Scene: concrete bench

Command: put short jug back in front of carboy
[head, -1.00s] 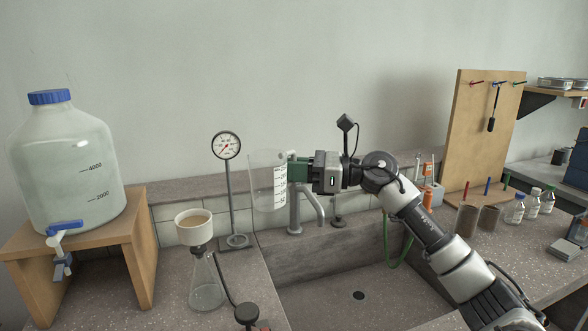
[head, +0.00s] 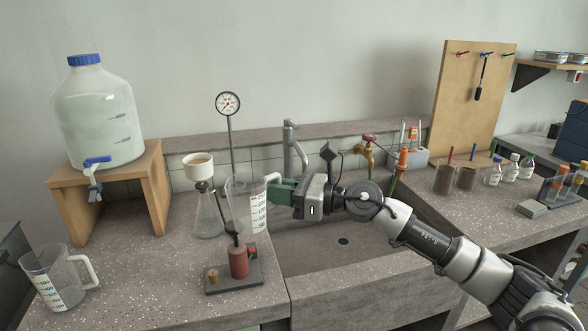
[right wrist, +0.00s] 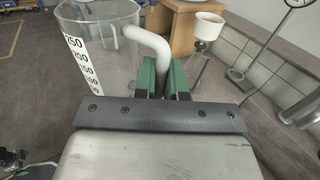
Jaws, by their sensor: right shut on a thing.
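The short jug (head: 236,205) is clear, with a white scale up to 250 and a white handle. My right gripper (head: 275,191) is shut on its handle and holds the jug upright, in the air near the left edge of the sink. The right wrist view also shows the jug (right wrist: 88,50) and the gripper (right wrist: 165,82) on its handle. The carboy (head: 98,118), a large whitish bottle with a blue cap and blue tap, stands on a wooden stand (head: 152,172) at the left. My left gripper is not in view.
A second, larger-scaled clear jug (head: 58,283) stands at the front left. A flask with a white funnel (head: 199,172), a gauge on a rod (head: 229,104) and a red pump (head: 239,262) are close to the held jug. The bench (head: 150,275) before the wooden stand is clear.

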